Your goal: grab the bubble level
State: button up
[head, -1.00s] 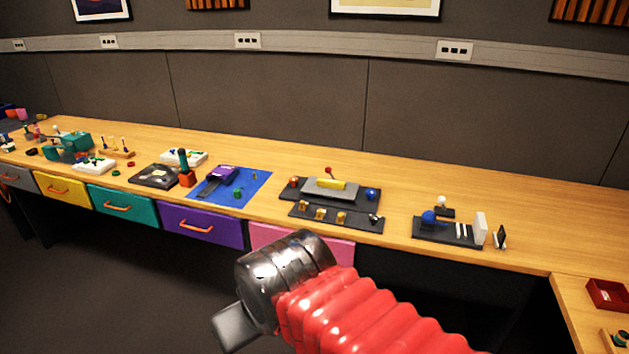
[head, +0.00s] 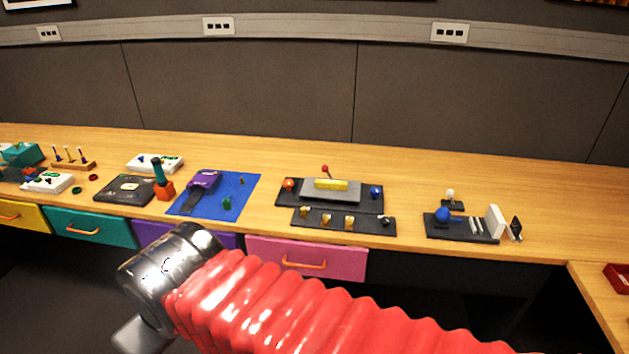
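A small yellow bar (head: 331,184), which looks like the bubble level, lies flat on a grey block (head: 346,195) on a black panel (head: 374,204) near the middle of the bench. My gripper (head: 138,340) is at the lower left, at the end of my red ribbed arm. It is well to the left of the yellow bar, nearer the camera and apart from it. Only a grey piece of it shows, so its fingers cannot be made out.
A red-topped lever (head: 325,170) stands behind the bar, with an orange knob (head: 288,184) and a blue ball (head: 376,192) either side. A lower black strip (head: 312,221) with several brass pieces lies in front. Bare wood lies to the right, before another black panel (head: 462,232).

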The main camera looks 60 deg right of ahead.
aim_at(326, 183)
jog(key=z, duration=0.15)
jog(key=i, duration=0.75)
jog(key=z, duration=0.75)
jog(key=i, duration=0.55)
jog(key=z, duration=0.3)
